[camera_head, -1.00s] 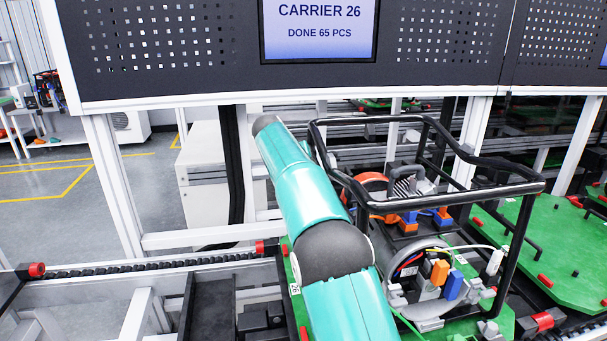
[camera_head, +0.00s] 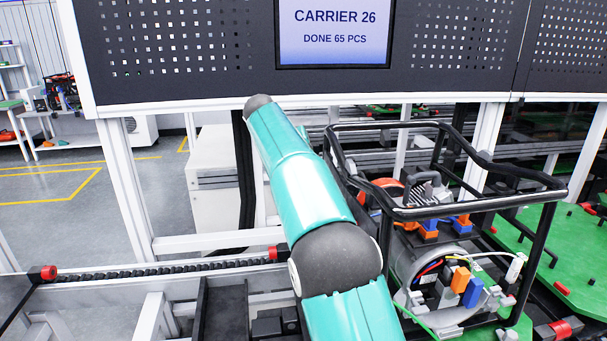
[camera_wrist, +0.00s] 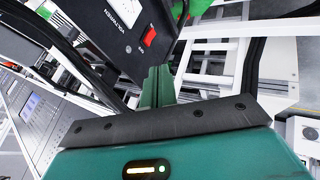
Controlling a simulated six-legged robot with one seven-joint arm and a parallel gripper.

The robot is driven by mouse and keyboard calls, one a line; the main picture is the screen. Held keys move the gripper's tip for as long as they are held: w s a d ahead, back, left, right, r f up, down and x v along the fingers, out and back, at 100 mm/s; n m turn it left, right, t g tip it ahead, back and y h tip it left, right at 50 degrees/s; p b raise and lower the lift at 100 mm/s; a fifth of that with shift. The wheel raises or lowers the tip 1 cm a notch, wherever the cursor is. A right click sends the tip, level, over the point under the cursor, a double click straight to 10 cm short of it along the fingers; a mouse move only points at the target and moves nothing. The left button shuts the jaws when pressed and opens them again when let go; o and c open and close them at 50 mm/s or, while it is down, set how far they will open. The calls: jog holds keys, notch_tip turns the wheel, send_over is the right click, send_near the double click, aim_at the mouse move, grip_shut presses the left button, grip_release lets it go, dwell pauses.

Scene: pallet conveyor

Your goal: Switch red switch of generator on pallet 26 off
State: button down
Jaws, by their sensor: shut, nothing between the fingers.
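The generator (camera_head: 412,262) stands in a black tube frame on the green pallet in the head view, right of my teal arm. The screen above reads "CARRIER 26". In the wrist view, a dark panel (camera_wrist: 112,42) with white lettering carries the red switch (camera_wrist: 149,38). Whether the switch is on or off cannot be told. My gripper (camera_wrist: 158,74) is shut and empty, its green fingertips just below the red switch in the picture. Contact with the switch cannot be made out. In the head view, my gripper is not visible.
The black tube frame (camera_head: 480,208) surrounds the generator. A second green pallet (camera_head: 570,255) lies at the right. The perforated board with the screen (camera_head: 333,30) hangs above. A conveyor chain (camera_head: 165,269) runs at the left, with open floor beyond.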

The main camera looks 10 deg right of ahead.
jog(key=shift+s+a+r, duration=0.15)
jog(key=shift+s+r, duration=0.2)
jog(key=shift+r, duration=0.3)
jog(key=shift+s+a+r, duration=0.1)
jog(key=shift+s+r, duration=0.2)
jog(key=shift+r, duration=0.3)
jog(key=s+d+r+n+y, duration=0.1)
jog(key=s+d+y, duration=0.1)
jog(key=s, duration=0.9)
jog(key=s+d+y, duration=0.2)
jog(key=s, duration=0.9)
jog(key=s+a+f+y, duration=0.1)
jog(key=s+f, duration=0.6)
jog(key=s, duration=0.4)
jog(key=s+a+f+y, duration=0.1)
jog(key=s+f, duration=0.6)
jog(key=s, duration=0.5)
jog(key=shift+t, duration=0.3)
